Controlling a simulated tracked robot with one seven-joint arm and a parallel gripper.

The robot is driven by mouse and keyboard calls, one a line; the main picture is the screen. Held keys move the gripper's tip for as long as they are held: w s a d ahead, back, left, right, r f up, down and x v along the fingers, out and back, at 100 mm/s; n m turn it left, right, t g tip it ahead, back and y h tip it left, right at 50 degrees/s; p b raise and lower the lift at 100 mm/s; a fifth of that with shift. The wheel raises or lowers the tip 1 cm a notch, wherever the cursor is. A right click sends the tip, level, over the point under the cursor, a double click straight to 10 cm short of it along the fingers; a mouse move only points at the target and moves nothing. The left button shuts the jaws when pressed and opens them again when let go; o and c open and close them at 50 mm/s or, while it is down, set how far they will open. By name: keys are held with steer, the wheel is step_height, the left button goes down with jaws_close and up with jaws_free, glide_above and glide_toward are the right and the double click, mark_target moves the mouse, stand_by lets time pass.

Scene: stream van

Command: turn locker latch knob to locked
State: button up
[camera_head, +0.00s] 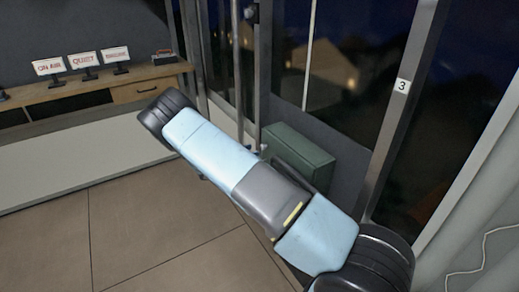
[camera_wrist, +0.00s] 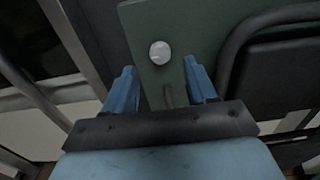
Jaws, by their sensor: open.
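A dark green locker (camera_head: 299,153) stands by the window wall in the head view, partly hidden behind my arm. In the wrist view the green locker face (camera_wrist: 205,25) fills the upper middle. A round pale knob (camera_wrist: 160,53) sits on it, just beyond my fingertips and roughly centred between them. My gripper (camera_wrist: 158,78) is open, with one blue finger on each side and nothing held. I cannot tell how far the knob is from the fingers in depth.
A dark tubular frame with a black panel (camera_wrist: 285,70) is close at the right in the wrist view. Metal posts (camera_head: 250,80) stand by the windows. A wooden counter (camera_head: 90,95) with small signs is at the left. Tiled floor (camera_head: 140,230) is clear at lower left.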

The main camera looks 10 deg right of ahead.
mark_target(261, 147)
steer(key=shift+x, duration=2.85)
steer(key=shift+c, duration=0.5)
steer(key=c, duration=0.9)
steer(key=shift+a, duration=0.15)
steer(key=shift+c, duration=0.3)
